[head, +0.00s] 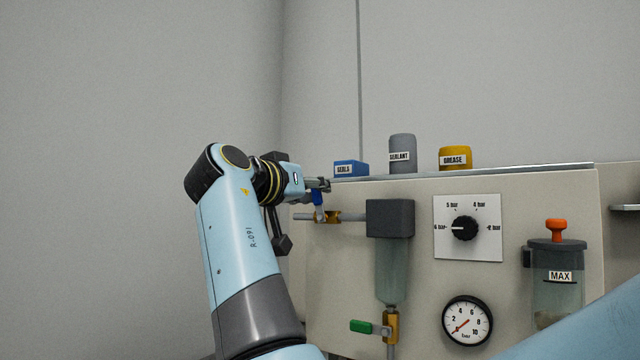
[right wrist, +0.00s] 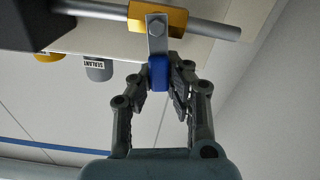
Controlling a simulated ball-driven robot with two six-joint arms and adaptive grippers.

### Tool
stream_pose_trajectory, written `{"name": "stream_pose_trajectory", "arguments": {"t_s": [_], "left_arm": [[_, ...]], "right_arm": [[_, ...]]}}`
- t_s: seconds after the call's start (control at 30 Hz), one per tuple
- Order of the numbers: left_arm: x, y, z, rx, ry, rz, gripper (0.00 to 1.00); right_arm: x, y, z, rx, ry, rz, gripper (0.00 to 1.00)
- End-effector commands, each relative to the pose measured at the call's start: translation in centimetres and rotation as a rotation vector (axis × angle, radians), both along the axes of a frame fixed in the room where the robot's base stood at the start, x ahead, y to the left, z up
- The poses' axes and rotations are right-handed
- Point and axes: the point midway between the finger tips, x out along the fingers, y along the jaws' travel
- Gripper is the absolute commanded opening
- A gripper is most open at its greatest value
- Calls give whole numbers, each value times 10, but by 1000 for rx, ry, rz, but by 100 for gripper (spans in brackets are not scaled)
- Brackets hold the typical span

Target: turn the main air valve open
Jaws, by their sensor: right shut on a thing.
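The main air valve is a brass body (head: 327,216) on a horizontal pipe at the panel's upper left, with a blue-gripped lever (head: 317,199). My right gripper (head: 322,185) is at the top of this lever. In the right wrist view, the lever's blue grip (right wrist: 158,76) sits between the fingers of my right gripper (right wrist: 160,80), which is shut on it. The metal lever plate runs across the pipe (right wrist: 205,27), roughly at a right angle to it, from the brass body (right wrist: 172,18). My left gripper is not in view.
A dark block (head: 390,218) with a clear bowl stands right of the valve. Below are a green-handled valve (head: 362,327) and a gauge (head: 467,321). A pressure dial (head: 465,228) is farther right. A blue box (head: 350,169), sealant (head: 402,153) and grease (head: 455,158) stand on top.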

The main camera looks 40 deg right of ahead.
Motion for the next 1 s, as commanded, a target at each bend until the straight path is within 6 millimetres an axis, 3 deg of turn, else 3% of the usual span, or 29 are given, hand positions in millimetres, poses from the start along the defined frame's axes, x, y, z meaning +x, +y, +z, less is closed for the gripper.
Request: {"name": "stream_pose_trajectory", "arguments": {"t_s": [0.47,1.0], "left_arm": [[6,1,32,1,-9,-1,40],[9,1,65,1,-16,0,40]], "right_arm": [[21,9,-7,-171,415,2,0],[36,16,-29,-367,887,5,0]]}}
